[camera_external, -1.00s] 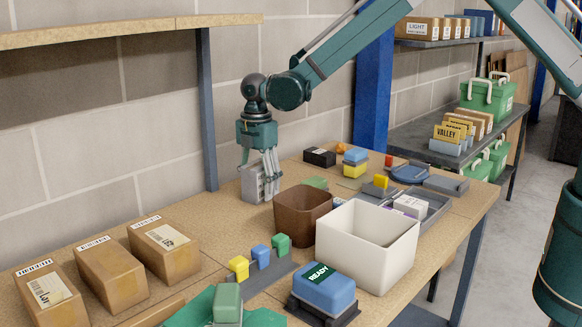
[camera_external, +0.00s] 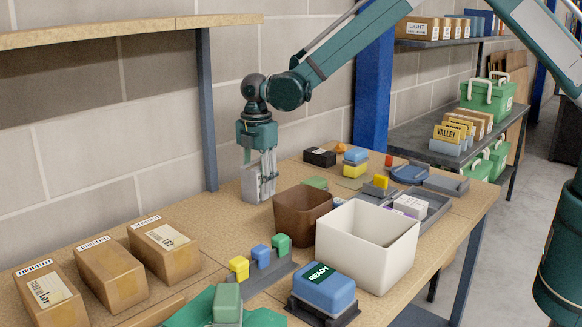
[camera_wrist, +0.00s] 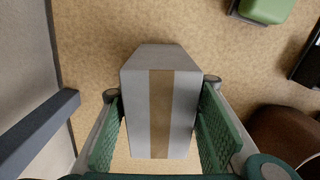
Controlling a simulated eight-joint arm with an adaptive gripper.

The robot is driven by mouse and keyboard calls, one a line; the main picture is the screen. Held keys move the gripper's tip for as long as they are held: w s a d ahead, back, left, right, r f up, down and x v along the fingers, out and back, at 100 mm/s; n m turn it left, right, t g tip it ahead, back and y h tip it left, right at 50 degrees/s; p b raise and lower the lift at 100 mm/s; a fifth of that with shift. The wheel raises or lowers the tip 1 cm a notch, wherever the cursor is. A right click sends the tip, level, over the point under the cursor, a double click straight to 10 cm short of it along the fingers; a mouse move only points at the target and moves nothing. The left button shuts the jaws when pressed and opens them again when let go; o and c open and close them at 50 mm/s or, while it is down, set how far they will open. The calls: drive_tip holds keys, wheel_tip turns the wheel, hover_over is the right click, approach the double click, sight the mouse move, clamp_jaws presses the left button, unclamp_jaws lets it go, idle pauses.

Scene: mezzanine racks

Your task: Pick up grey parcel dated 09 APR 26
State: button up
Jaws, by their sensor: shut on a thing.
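A grey parcel (camera_external: 252,183) stands upright on the far part of the wooden bench, near the block wall. In the wrist view the grey parcel (camera_wrist: 185,105) shows a brown tape strip down its middle. My gripper (camera_external: 262,180) points down over it. Its two green-padded fingers (camera_wrist: 160,120) lie on either side of the parcel, shut on it. I cannot see a date on the parcel in either view. I cannot tell whether its base is clear of the bench.
A brown bin (camera_external: 301,212) stands just right of the parcel, with a cream bin (camera_external: 367,245) beyond it. Cardboard boxes (camera_external: 110,270) lie at the front left. A shelf post (camera_external: 207,110) rises to the left of my gripper.

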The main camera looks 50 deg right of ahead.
sight(258, 164)
drive_tip(key=shift+r, duration=0.1)
drive_tip(key=shift+r, duration=4.9)
